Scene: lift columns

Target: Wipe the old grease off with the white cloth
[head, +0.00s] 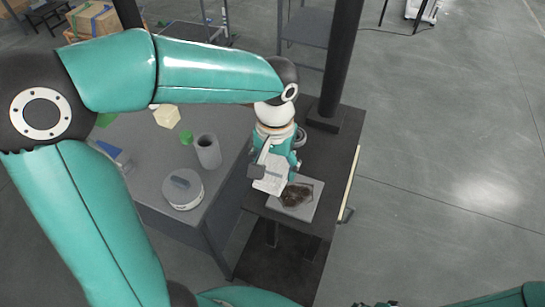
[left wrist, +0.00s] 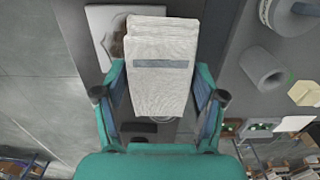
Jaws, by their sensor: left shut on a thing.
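My left gripper (head: 273,168) is shut on the white cloth (head: 271,184), a folded pad with a grey band that also shows in the left wrist view (left wrist: 160,90). The cloth is at the near-left side of a light grey plate (head: 308,210). Dark brown old grease (head: 296,194) covers the plate's middle. In the left wrist view the cloth hides most of the plate (left wrist: 97,20) and grease (left wrist: 118,46). I cannot tell whether the cloth touches the plate. A dark tip of my right gripper (head: 376,304) shows at the bottom edge; its jaws are unclear.
The plate lies on a dark platform (head: 342,150) beside a black column (head: 341,60). To the left, a grey table (head: 228,135) holds a grey cylinder (head: 208,152), a round lidded tin (head: 182,190) and a pale yellow block (head: 167,116). The floor at right is clear.

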